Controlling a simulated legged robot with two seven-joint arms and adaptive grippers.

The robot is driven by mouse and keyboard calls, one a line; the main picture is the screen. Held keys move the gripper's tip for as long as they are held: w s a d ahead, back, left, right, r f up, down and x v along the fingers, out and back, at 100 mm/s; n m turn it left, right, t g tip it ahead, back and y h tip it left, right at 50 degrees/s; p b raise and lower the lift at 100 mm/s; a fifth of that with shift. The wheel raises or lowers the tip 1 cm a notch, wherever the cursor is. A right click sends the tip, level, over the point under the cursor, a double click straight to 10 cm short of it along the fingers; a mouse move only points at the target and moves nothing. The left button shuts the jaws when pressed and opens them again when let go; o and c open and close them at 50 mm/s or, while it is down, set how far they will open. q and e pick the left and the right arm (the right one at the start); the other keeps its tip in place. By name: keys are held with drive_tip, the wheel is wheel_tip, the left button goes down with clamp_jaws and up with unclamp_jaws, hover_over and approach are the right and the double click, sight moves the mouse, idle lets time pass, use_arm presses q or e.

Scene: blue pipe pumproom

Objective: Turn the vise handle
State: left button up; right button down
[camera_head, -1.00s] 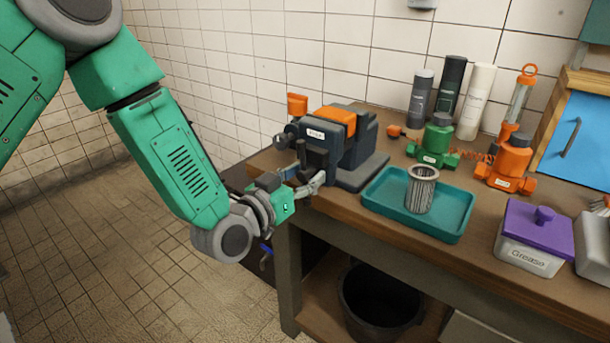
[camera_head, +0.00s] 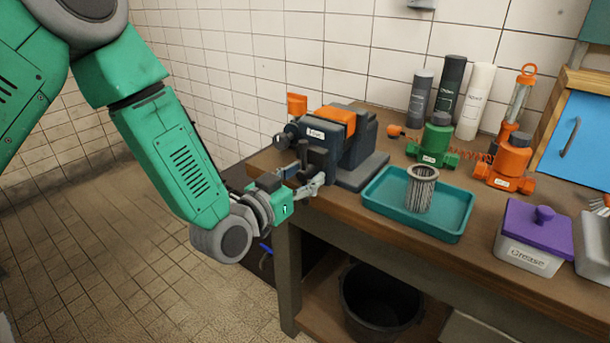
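The vise (camera_head: 345,145) is dark grey with orange parts and stands at the left end of the workbench. Its handle is a dark bar at the front left side, with an upright dark end (camera_head: 317,156) showing near my gripper. My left gripper (camera_head: 308,178) is at the vise's front left, its fingers apart around or beside the lower part of the handle; I cannot tell whether they touch it. The fingers look open. My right gripper is not in view.
A teal tray (camera_head: 385,208) with a metal filter (camera_head: 420,188) stands right of the vise. A black bucket (camera_head: 382,296) is below.

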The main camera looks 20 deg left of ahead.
use_arm(q)
drive_tip(key=shift+s, duration=0.1)
drive_tip(key=v, duration=1.1)
drive_tip(key=shift+s+a, duration=0.2)
drive_tip(key=shift+s, duration=0.15)
